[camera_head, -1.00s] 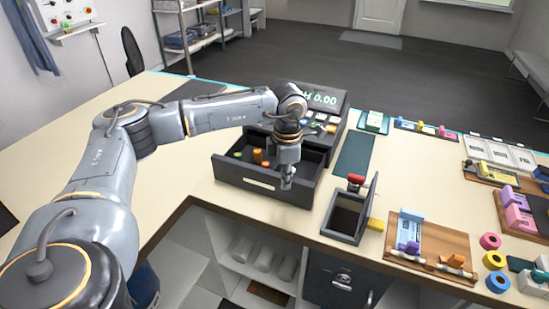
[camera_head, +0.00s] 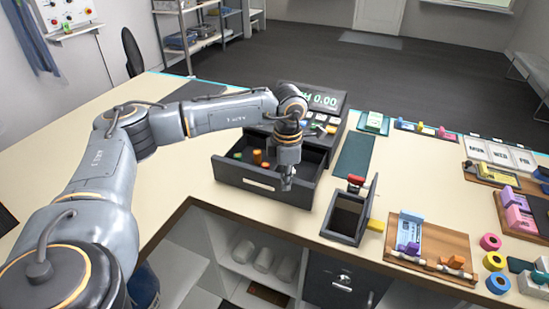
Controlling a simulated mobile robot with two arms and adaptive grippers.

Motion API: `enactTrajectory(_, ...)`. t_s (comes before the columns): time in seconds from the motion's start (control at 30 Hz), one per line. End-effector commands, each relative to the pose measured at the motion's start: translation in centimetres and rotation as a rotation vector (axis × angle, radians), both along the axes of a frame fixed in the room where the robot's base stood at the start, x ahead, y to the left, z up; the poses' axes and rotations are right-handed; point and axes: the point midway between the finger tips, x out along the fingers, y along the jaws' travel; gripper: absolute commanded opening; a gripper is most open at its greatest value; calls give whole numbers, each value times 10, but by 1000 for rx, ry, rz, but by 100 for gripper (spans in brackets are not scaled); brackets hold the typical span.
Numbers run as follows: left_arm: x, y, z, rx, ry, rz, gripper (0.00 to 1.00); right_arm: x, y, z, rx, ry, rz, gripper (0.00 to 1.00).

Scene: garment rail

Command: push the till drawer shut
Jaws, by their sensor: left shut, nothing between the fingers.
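The till (camera_head: 318,97) stands on the counter with a lit green display. Its dark drawer (camera_head: 245,180) is pulled out toward me, and small orange and green pieces lie inside. My left gripper (camera_head: 287,183) is shut and empty, pointing down at the right part of the drawer's front. It hides part of the drawer's right side. I cannot tell whether the fingertips touch the front panel. My right gripper is not in view.
A small open dark box (camera_head: 347,216) with a red-topped item stands right of the drawer. A wooden tray (camera_head: 440,245) and coloured rolls (camera_head: 493,261) lie further right. A green mat (camera_head: 354,154) lies beside the till. The counter left of the drawer is clear.

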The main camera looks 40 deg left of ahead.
Motion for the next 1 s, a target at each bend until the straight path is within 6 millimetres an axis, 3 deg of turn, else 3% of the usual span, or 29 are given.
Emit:
enactTrajectory(0.37, -1, 0, 6, -1, -1, 0, 0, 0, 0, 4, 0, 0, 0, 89)
enactTrajectory(1.0, -10, -2, 56, 0, 0, 0, 0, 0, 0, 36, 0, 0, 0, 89)
